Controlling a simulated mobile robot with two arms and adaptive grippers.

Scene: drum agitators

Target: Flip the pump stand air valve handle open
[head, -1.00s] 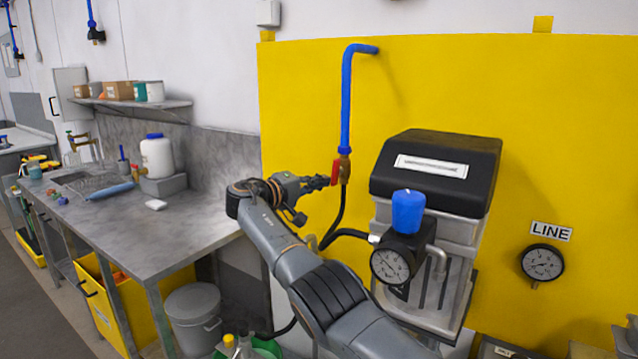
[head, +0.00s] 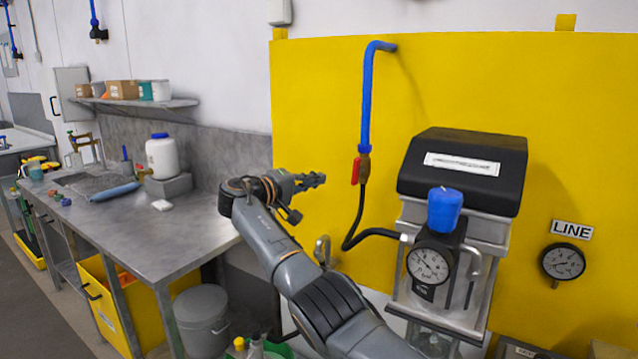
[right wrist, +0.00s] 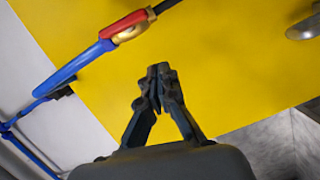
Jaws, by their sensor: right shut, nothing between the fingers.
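The air valve is a brass body (head: 364,168) at the lower end of a blue pipe (head: 367,105) on the yellow panel. Its red handle (head: 356,171) points down, roughly along the pipe line. In the right wrist view the red handle (right wrist: 122,24) lies beside the brass body (right wrist: 132,33), in line with the blue pipe (right wrist: 78,66). My right gripper (head: 320,179) is left of the handle, apart from it, with its fingers shut and empty. The right wrist view shows the closed fingertips (right wrist: 158,73) below the valve. My left gripper is not in view.
The pump stand, with a black top (head: 463,180), blue knob (head: 444,209) and gauge (head: 428,264), stands right of the valve. A black hose (head: 352,235) curves between them. A steel bench (head: 150,240) is at the left. The panel above my gripper is clear.

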